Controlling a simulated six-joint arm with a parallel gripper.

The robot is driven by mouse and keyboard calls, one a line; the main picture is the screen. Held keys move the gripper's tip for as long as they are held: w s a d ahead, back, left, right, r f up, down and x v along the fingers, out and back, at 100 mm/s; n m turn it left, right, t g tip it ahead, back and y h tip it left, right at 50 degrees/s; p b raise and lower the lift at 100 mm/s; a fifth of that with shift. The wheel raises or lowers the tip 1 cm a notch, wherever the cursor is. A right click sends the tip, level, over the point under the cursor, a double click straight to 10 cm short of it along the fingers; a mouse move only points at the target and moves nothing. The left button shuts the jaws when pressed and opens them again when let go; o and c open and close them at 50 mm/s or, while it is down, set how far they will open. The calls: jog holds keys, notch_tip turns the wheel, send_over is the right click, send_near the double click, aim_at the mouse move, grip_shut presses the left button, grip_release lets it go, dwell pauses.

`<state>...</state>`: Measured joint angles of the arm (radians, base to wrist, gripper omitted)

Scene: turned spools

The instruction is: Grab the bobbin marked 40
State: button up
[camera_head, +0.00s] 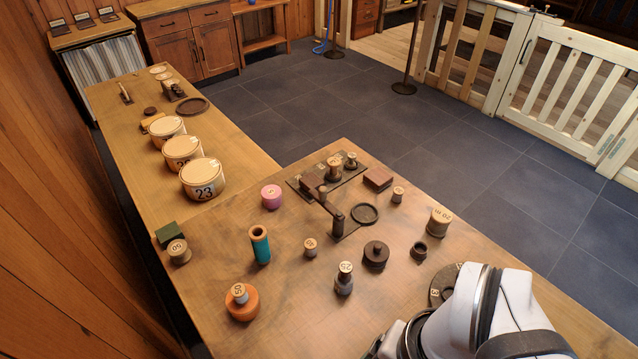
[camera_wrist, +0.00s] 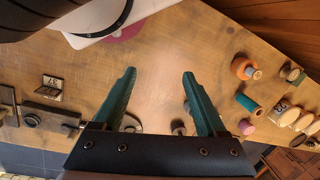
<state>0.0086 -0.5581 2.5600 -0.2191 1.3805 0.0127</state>
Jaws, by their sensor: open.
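I cannot read a 40 on any bobbin. Several small wooden bobbins stand on the near table in the head view. The label of the small one in the middle (camera_head: 310,247) is too small to read. A bobbin with a dark lower part (camera_head: 344,278) seems marked 25, the one by the green block (camera_head: 179,253) seems marked 50, and a larger one at the right (camera_head: 438,222) seems marked 20. My gripper (camera_wrist: 159,74) shows in the wrist view with its teal fingers apart and nothing between the tips. The fingers are hidden in the head view.
A dark stand (camera_head: 339,222) sits mid-table. Round boxes (camera_head: 203,180) line the left table. Bare wood lies at the near left.

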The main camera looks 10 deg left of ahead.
jog(key=w+d+f+n+g+h, duration=0.2)
jog(key=w+d+n+h, duration=0.25)
jog(key=n, duration=0.35)
jog(key=n+t+h, duration=0.4)
jog(key=n+t, duration=1)
jog(key=n, duration=1.3)
send_near(314, 241)
jog(key=shift+n, duration=0.4)
jog(key=x, duration=1.2)
jog(key=shift+w+a+f, duration=0.1)
jog(key=shift+w+f, duration=0.05)
jog(key=shift+f, duration=0.15)
grip_shut()
